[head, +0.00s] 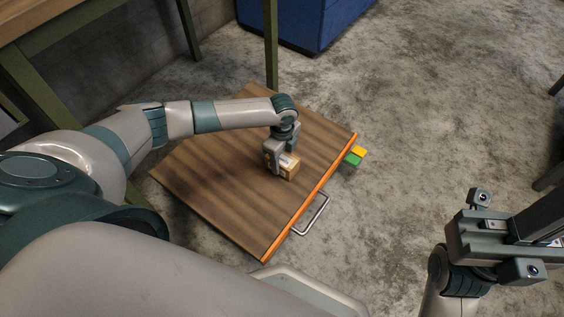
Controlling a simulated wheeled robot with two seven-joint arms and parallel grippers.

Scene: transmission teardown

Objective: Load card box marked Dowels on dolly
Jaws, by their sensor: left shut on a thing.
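A small brown card box (290,172) is at the wooden dolly, over the right part of its deck; its marking is too small to read. My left gripper (280,160) points down and is shut on the box, and its fingers hide part of it. I cannot tell whether the box touches the deck. The dolly (215,165) is a flat brown board with an orange front edge and a metal handle (314,216). My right gripper (495,238) is at the lower right, away from the dolly; its jaw opening is not clear.
A yellow block (359,152) and a green block (353,160) show beside the dolly's orange edge. A green-legged table (270,45) stands at the upper left. A blue cabinet (300,22) is at the back.

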